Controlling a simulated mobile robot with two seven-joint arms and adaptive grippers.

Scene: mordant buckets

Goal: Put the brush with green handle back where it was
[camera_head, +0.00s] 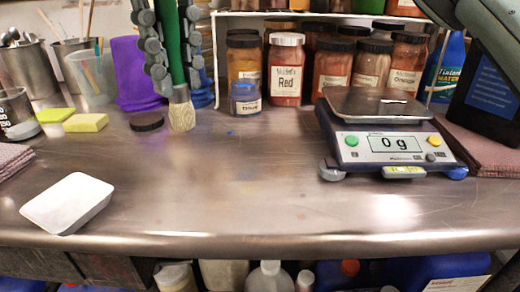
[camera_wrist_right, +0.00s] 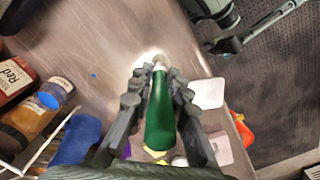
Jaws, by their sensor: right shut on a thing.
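The brush with green handle (camera_head: 172,45) hangs bristles down over the left part of the metal table, in front of the back row. Its pale bristles (camera_head: 182,112) are low over the tabletop; I cannot tell if they touch it. My right gripper (camera_head: 172,68) is shut on the green handle, one finger on each side. In the right wrist view the green handle (camera_wrist_right: 160,120) lies between the fingers of the right gripper (camera_wrist_right: 160,78), pointing away from the camera. My left gripper is not in view in the head camera.
A clear beaker (camera_head: 92,78), metal pots (camera_head: 28,70), yellow sponges (camera_head: 86,123) and a dark disc (camera_head: 147,121) are left of the brush. A white tray (camera_head: 68,203) lies front left. Jars (camera_head: 287,70) and a scale (camera_head: 385,138) stand right. The front middle is clear.

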